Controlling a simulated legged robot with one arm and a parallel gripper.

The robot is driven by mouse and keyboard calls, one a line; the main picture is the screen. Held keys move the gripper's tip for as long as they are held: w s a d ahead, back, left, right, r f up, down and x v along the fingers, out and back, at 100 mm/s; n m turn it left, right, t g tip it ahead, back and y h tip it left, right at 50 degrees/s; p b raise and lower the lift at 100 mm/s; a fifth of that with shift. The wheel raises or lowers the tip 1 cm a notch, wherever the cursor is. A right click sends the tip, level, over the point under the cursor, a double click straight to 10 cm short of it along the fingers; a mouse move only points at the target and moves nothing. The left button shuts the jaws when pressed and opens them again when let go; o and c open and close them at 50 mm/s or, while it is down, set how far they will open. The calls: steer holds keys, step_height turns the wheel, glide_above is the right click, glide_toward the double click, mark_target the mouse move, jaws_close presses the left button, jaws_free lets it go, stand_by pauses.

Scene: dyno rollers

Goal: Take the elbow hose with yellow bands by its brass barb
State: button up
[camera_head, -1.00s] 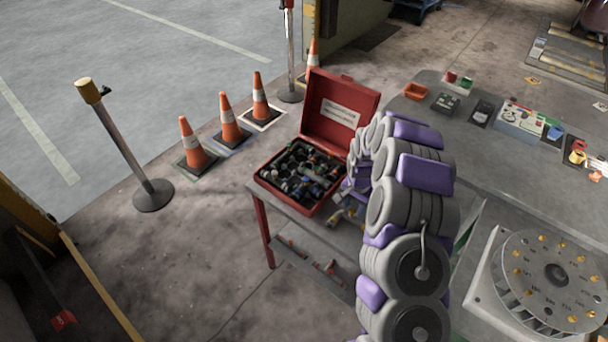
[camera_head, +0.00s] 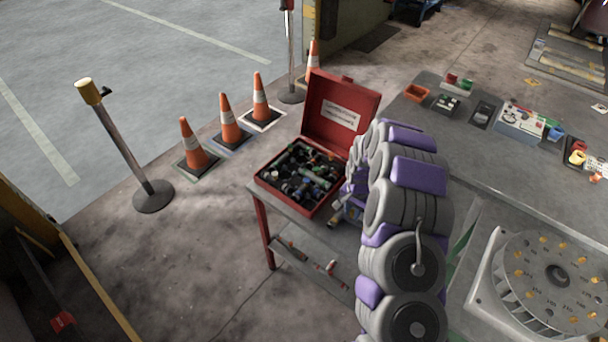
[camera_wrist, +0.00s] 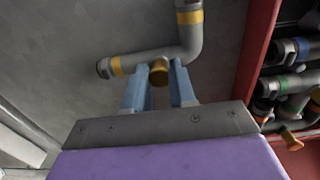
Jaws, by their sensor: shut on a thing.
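The grey elbow hose (camera_wrist: 192,42) with yellow bands fills the upper middle of the wrist view. One leg runs up out of the frame; the other ends in an open mouth at the left. Its brass barb (camera_wrist: 158,72) sits between the blue fingers of my gripper (camera_wrist: 158,88), which is shut on it. The hose is outside the red case, whose wall (camera_wrist: 257,60) is to the right. In the head view my arm largely hides the gripper beside the case.
The open red case (camera_head: 338,116) holds several dark hoses and fittings on a small table with a lower shelf (camera_head: 310,262). A grey workbench (camera_head: 470,150) with trays and a round numbered carousel (camera_head: 557,280) stands at the right. Cones and a post stand at the left.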

steer(key=shift+r+p, duration=1.05)
steer(key=shift+r, duration=2.45)
jaws_close()
